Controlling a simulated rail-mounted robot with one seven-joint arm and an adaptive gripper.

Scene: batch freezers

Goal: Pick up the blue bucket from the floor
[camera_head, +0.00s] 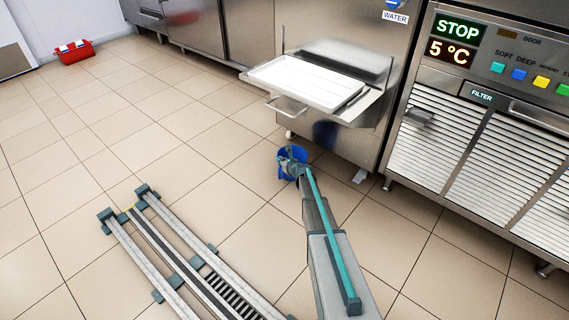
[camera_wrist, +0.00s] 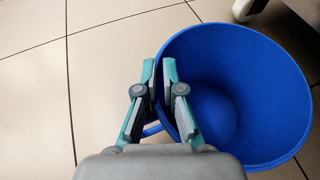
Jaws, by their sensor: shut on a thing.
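The blue bucket (camera_head: 284,174) is near the floor in front of the steel machine in the head view, mostly behind my arm's end. In the wrist view the blue bucket (camera_wrist: 262,80) is large at the right, its open top towards the camera, and it looks empty. My gripper (camera_wrist: 160,68) is shut on the bucket's left rim, one finger on each side of the wall. In the head view my gripper (camera_head: 291,160) is small and partly merges with the bucket. I cannot tell whether the bucket touches the floor.
A steel machine (camera_head: 340,120) stands just behind the bucket, with a white tray (camera_head: 312,83) on a shelf jutting out above. A slatted freezer (camera_head: 490,150) is at the right. A red crate (camera_head: 75,52) lies far left. Tiled floor (camera_head: 130,130) is clear at the left.

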